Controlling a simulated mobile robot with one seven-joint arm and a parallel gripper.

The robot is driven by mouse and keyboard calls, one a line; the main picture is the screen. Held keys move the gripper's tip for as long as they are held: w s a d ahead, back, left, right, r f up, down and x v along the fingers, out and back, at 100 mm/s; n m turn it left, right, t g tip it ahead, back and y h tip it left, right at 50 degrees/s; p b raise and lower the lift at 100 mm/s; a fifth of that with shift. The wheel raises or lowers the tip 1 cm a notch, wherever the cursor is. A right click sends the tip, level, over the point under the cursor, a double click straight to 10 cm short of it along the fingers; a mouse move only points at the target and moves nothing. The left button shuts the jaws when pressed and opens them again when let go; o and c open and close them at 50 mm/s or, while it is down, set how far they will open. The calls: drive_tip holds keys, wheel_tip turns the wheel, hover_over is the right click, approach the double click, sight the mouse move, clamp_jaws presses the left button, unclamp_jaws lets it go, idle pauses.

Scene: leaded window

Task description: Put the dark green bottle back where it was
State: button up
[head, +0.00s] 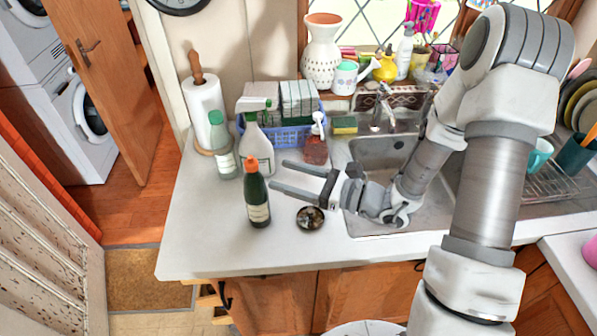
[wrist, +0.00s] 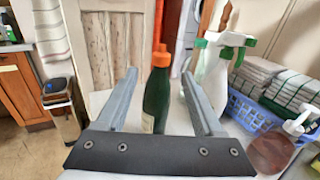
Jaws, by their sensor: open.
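The dark green bottle (head: 257,198) with an orange cap and a pale label stands upright on the white counter (head: 200,240), near its front edge. In the wrist view the bottle (wrist: 156,95) shows between my two fingers, beyond the palm. My gripper (head: 276,176) is open and empty, held level above the counter. Its fingers point left toward the bottle. The fingertips are close to the bottle's right side; I cannot tell whether they reach around it. The bottle's lower part is hidden by my gripper in the wrist view.
A small dark round dish (head: 310,219) sits right of the bottle. Behind stand a white spray bottle (head: 256,150), a pale green-capped bottle (head: 222,150), a red soap dispenser (head: 315,148) and a blue basket (head: 282,133) of cloths. The sink (head: 385,150) lies right. The counter's front left is clear.

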drive_tip(key=s+r+n+g+h, duration=0.3)
drive_tip(key=s+n+g, duration=0.2)
drive_tip(key=s+n, duration=0.2)
drive_tip(key=s+r+n+g+h, duration=0.3)
drive_tip(key=s+r+n+g, duration=0.1)
drive_tip(key=s+n, duration=0.3)
drive_tip(key=s+d+r+n+t+h, duration=0.1)
drive_tip(key=d+r+n+t+h, duration=0.2)
drive_tip(key=d, duration=0.4)
drive_tip(key=s+d+r+n+t+h, duration=0.2)
drive_tip(key=d+r+n+t+h, duration=0.2)
drive_tip(key=d+h, duration=0.3)
drive_tip(key=shift+r+n, duration=0.8)
drive_tip(key=shift+r, duration=0.1)
